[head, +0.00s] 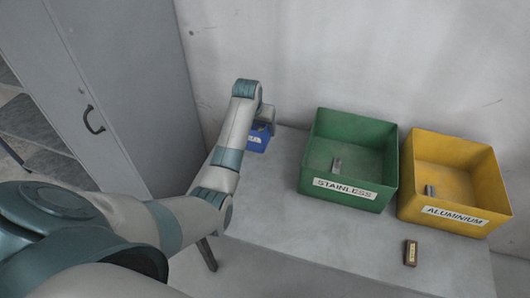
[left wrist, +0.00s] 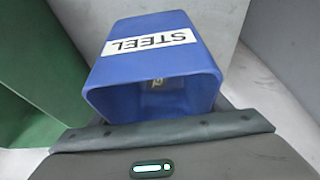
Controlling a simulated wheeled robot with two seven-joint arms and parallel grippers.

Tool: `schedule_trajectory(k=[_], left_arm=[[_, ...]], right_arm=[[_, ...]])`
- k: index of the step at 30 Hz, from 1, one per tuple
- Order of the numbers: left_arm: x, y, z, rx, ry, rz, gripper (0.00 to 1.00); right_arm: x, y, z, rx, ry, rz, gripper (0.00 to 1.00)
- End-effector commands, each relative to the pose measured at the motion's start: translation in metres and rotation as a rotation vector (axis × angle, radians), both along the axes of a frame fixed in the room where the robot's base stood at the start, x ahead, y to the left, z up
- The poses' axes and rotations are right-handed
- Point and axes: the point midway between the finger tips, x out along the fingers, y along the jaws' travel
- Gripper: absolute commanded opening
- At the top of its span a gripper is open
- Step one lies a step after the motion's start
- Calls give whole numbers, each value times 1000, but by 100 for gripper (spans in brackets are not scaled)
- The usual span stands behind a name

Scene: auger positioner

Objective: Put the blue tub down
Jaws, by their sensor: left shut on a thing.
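The blue tub (head: 257,141) is at the far left end of the table, partly hidden behind my left arm in the head view. In the left wrist view the blue tub (left wrist: 155,65) fills the middle, with a white STEEL label on its side and its open mouth facing the camera. My left gripper (head: 265,122) is shut on the blue tub; its fingers are mostly hidden. I cannot tell whether the tub touches the table. My right gripper is not in view.
A green STAINLESS bin (head: 390,165) and a yellow ALUMINIUM bin (head: 408,190) stand on the grey table (head: 290,225), each holding a small metal piece. A small brown block (head: 411,253) lies near the front right. A grey cabinet (head: 125,75) stands at left.

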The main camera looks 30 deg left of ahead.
Motion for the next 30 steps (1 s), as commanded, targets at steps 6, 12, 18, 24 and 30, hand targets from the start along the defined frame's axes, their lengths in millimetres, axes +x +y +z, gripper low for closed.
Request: schedule_trajectory(k=[6, 12, 18, 24, 30], left_arm=[[1, 0, 1, 0, -2, 0, 46], [0, -1, -11, -1, 1, 0, 46], [0, -1, -41, -1, 3, -1, 46], [1, 0, -60, 1, -1, -1, 46], [1, 0, -62, 1, -2, -1, 46]], right_arm=[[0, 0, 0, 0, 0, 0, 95], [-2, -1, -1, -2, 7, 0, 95], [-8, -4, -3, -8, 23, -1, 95], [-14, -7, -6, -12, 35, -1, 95], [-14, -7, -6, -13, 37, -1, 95]])
